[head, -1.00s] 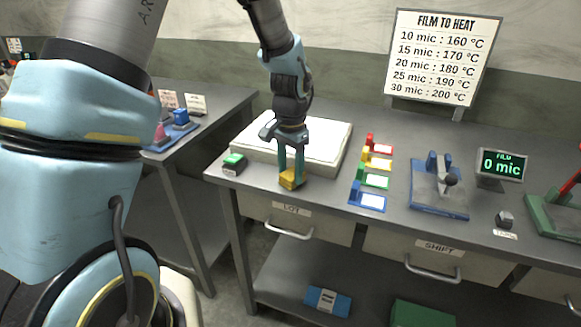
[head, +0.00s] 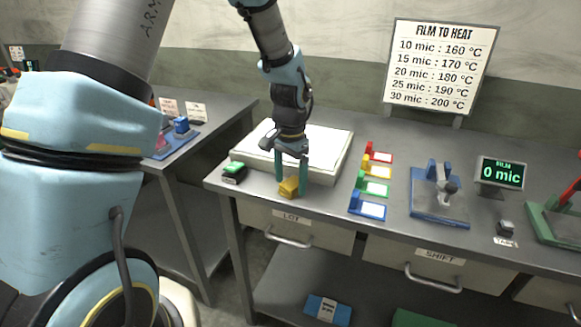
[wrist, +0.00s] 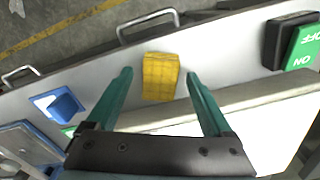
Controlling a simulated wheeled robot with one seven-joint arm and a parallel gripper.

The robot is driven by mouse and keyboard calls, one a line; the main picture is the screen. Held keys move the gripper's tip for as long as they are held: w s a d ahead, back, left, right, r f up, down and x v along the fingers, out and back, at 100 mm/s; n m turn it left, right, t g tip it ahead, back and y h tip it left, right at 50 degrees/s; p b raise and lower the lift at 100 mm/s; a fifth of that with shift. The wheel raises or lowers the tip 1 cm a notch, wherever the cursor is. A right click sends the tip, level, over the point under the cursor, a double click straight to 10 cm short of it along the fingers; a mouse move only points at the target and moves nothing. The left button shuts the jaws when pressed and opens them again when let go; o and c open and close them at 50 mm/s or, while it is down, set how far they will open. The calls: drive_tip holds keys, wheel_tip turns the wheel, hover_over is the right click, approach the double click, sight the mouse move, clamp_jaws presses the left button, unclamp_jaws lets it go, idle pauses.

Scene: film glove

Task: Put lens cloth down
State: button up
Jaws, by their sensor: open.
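The lens cloth is the small yellow block-like piece (head: 289,187) on the grey bench top, near its front edge and in front of the white panel. It also shows in the wrist view as a yellow gridded piece (wrist: 160,76). My gripper (head: 291,186) is open, its two green fingers pointing down around the cloth. In the wrist view the fingers (wrist: 159,80) stand on either side of the cloth with a gap at each side, and the cloth rests on the bench.
The white panel (head: 325,160) lies just behind. A green-topped switch (head: 234,170) stands at left. Coloured holders with cards (head: 367,205) stand at right, then a blue fixture (head: 440,205) and a film display (head: 500,172). The bench's front edge is close, above the drawers.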

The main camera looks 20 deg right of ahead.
sight(290, 184)
wheel_tip(290, 184, up, 12)
drive_tip(key=b, duration=0.2)
drive_tip(key=s+a+f+n, duration=0.2)
drive_tip(key=a+n, duration=0.4)
drive_tip(key=a, duration=0.8)
drive_tip(key=s+a+f+n+t, duration=0.1)
drive_tip(key=a+n, duration=0.4)
drive_tip(key=a, duration=1)
drive_tip(key=shift+s+a+f+n+t, duration=0.3)
drive_tip(key=shift+s+f+n, duration=0.1)
drive_tip(key=shift+f, duration=0.5)
drive_tip(key=shift+w, duration=0.1)
